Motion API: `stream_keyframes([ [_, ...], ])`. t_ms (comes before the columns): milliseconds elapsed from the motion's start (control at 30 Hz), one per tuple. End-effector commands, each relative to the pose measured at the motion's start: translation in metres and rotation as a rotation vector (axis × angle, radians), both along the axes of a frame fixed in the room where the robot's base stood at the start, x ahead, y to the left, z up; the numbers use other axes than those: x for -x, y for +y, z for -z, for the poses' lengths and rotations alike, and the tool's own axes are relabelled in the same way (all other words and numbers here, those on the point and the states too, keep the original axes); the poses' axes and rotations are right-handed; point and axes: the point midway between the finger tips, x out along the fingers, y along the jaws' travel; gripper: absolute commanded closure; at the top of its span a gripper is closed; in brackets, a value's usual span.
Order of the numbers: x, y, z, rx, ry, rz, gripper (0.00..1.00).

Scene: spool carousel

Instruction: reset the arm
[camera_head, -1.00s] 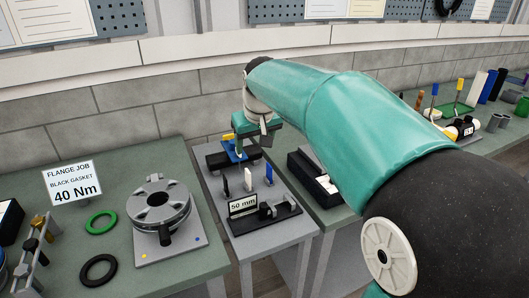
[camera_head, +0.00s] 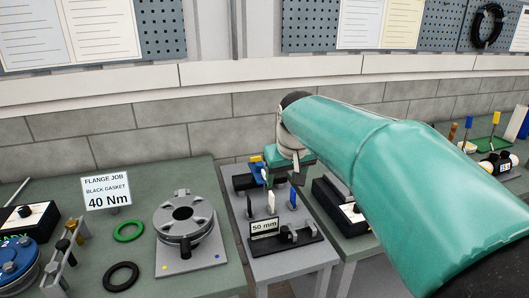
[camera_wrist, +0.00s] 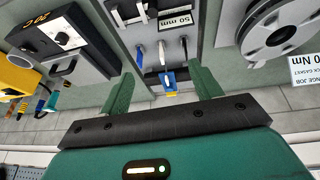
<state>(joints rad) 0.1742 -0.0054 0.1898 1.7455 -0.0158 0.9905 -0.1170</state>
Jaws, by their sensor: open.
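My arm (camera_head: 370,150) reaches from the lower right over the middle stand. My gripper (camera_wrist: 162,92) is open in the wrist view, with its two green fingers wide apart and nothing between them that I can see held. In the head view its end is mostly hidden by the arm. A blue piece (camera_wrist: 168,81) shows between the fingertips in the picture; I cannot tell how far from them it is. The narrow middle stand (camera_head: 290,262) carries upright black, white and blue pieces and a 50 mm sign (camera_head: 264,225).
The left bench holds a grey flange (camera_head: 186,215), a green ring (camera_head: 128,232), a black ring (camera_head: 121,276) and a 40 Nm sign (camera_head: 106,190). A black-and-white box (camera_head: 345,212) sits on the right bench. A brick wall (camera_head: 215,120) and pegboards stand behind.

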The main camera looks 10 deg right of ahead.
Motion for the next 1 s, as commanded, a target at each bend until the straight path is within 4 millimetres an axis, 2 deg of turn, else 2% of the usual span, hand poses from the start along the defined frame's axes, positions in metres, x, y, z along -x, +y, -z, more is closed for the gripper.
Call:
stream_keyframes([
  [167,0.053,0.002,-0.004,0.011,-0.019,0.022,0.36],
  [267,0.091,0.001,0.000,0.011,-0.030,0.043,0.36],
  [467,0.166,-0.002,0.021,-0.008,-0.055,0.081,0.36],
  [600,0.213,-0.004,0.043,-0.034,-0.070,0.105,0.36],
  [700,0.236,-0.005,0.058,-0.051,-0.078,0.113,0.36],
  [800,0.249,-0.006,0.068,-0.064,-0.081,0.121,0.36],
  [1000,0.254,-0.006,0.072,-0.069,-0.081,0.123,0.36],
])
